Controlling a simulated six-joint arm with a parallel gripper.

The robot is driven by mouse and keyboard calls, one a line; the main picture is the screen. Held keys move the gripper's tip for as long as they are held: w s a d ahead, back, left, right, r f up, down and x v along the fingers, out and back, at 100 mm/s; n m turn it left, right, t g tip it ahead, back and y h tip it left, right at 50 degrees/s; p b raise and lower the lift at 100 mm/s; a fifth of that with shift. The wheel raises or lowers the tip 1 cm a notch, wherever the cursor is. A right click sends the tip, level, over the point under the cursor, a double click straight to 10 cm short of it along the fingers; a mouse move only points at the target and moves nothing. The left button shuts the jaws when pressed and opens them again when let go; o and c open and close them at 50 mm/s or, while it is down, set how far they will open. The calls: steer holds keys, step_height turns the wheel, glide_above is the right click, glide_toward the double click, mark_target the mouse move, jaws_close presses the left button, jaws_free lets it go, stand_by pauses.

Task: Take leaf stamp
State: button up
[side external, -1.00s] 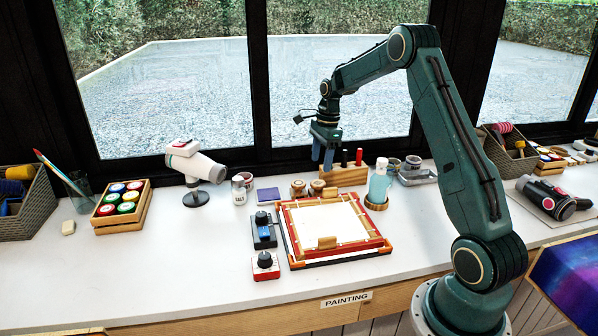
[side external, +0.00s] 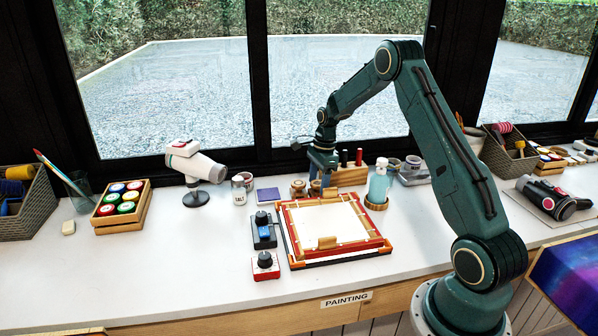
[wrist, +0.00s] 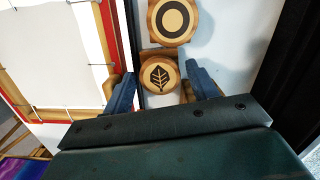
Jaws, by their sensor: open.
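The leaf stamp (wrist: 159,76) is a round wooden block with a dark leaf mark on its top, seen in the wrist view. My gripper (wrist: 164,86) is open, with one blue finger on each side of the leaf stamp. I cannot tell whether either finger touches it. In the side view my gripper (side external: 322,176) points down behind the silk frame, and its fingers partly hide the stamps there.
A second round stamp (wrist: 173,19) with a ring mark stands close beside the leaf stamp. The framed white silk (side external: 330,224) lies in front of the stamps. A wooden rack (side external: 349,176) and a light-blue bottle (side external: 378,184) stand to the right.

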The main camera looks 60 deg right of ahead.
steer(key=shift+f, duration=0.8)
steer(key=shift+w, duration=0.1)
steer(key=c, duration=0.6)
